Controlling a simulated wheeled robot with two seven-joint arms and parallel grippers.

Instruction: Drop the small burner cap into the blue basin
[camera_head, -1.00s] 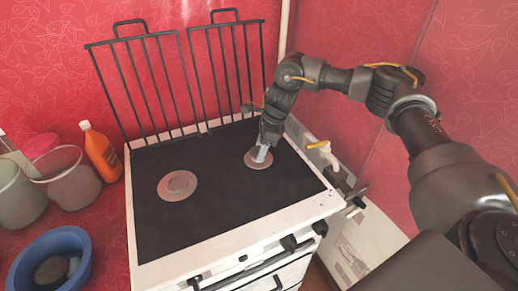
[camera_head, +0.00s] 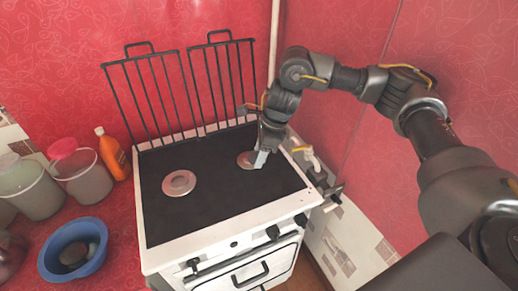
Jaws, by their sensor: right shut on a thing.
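The blue basin (camera_head: 54,243) stands on the red counter at the lower left, with dark and grey items inside. The pale small burner (camera_head: 244,160) is at the back right of the black stove top. My right gripper (camera_head: 261,160) is low over the right side of this burner. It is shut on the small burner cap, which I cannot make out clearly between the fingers. My left gripper is not in view.
A larger burner (camera_head: 179,183) sits on the left of the white stove (camera_head: 160,257). Its raised black grates (camera_head: 190,90) stand at the back. An orange bottle (camera_head: 112,155) and several buckets (camera_head: 84,178) stand left of the stove.

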